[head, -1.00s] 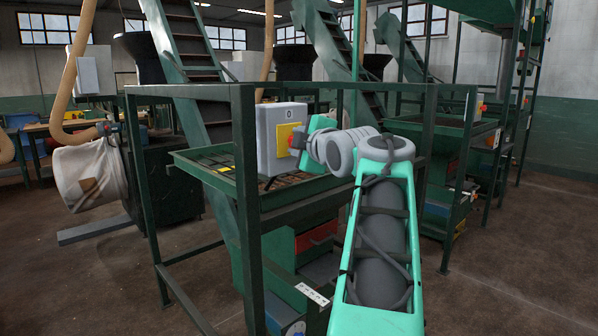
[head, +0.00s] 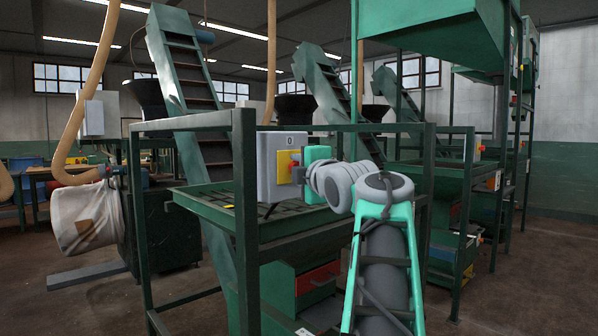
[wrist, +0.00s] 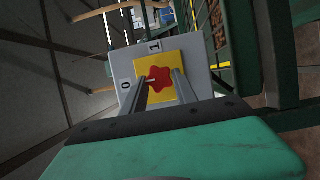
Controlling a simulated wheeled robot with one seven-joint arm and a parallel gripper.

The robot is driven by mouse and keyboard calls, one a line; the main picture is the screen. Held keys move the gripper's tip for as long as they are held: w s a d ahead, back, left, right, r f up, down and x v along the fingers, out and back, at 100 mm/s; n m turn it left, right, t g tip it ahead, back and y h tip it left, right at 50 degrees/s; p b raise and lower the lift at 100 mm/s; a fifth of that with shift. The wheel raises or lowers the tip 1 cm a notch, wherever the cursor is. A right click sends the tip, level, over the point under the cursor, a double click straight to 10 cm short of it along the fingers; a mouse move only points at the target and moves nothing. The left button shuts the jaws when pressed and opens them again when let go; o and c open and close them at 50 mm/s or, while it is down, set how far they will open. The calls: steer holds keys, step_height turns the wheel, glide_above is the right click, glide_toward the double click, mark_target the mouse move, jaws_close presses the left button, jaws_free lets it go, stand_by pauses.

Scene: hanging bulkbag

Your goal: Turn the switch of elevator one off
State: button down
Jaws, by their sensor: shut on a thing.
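The switch box (head: 268,172) is a grey box with a yellow plate (head: 283,165), mounted at the frame of the near machine. In the wrist view the box (wrist: 126,70) carries the marks 0 and 1 beside its yellow plate (wrist: 172,66). A red star-shaped knob (wrist: 160,78) sits on the plate, with a small pale mark on its side toward the 0. My gripper (wrist: 164,88) has one finger on each side of the knob and is shut on it. In the head view my gripper (head: 300,173) reaches the box from the right and partly hides the knob.
A green metal post (head: 244,220) and rails stand close beside the box. A green mesh tray (head: 205,205) lies behind them. An inclined conveyor (head: 192,85) rises behind. Clear floor (head: 520,270) shows at the right.

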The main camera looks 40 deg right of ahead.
steer(key=c, duration=1)
jaws_free()
steer(key=shift+o, duration=0.2)
steer(key=shift+s, duration=0.1)
steer(key=v, duration=0.7)
steer(key=shift+s, duration=0.3)
